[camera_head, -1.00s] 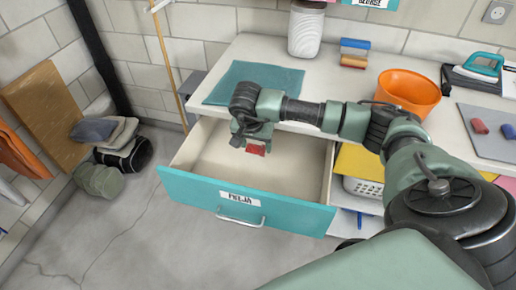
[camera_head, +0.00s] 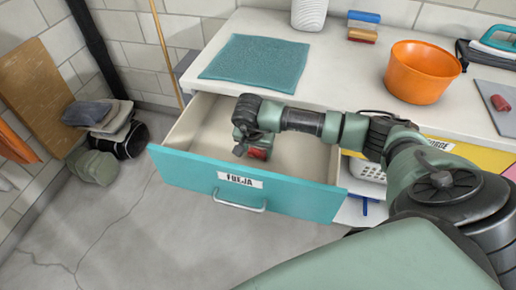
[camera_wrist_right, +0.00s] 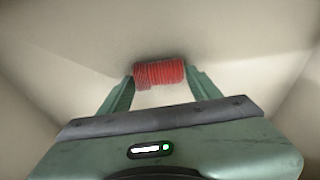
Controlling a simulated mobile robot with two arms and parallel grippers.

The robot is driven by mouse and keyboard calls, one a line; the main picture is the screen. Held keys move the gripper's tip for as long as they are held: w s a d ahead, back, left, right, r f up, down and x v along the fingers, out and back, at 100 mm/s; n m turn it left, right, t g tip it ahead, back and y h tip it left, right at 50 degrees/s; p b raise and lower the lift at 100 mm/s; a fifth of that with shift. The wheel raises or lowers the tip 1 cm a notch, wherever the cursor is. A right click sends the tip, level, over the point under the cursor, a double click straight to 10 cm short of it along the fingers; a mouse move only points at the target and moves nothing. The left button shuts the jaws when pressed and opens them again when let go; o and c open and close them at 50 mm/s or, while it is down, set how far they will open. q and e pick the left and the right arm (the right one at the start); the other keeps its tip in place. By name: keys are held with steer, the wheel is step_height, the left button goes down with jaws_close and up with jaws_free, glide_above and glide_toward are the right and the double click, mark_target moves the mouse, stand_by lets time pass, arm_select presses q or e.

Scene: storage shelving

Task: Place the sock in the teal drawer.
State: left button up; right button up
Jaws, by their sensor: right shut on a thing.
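The teal-fronted drawer (camera_head: 297,196) is pulled out under the white worktop, with a label reading FREJA and a metal handle. Its pale inside looks empty where it shows. My right gripper (camera_head: 256,152) is inside the drawer's outline, low behind the front panel. It is shut on a red rolled sock (camera_wrist_right: 159,74). In the right wrist view the sock lies across between the two green fingertips, above the pale drawer bottom. Whether it touches the bottom cannot be told. In the head view the sock (camera_head: 259,154) is partly hidden by the gripper.
Another red roll (camera_head: 501,103) lies on a grey mat. A yellow drawer front (camera_head: 470,155) is at right. Bags (camera_head: 125,140) lie on the floor at left.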

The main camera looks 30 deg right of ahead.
steer(key=shift+s+f, duration=0.1)
steer(key=shift+f, duration=0.05)
steer(key=o, duration=1.3)
steer(key=shift+p+v, duration=4.1)
steer(key=shift+v, duration=2.15)
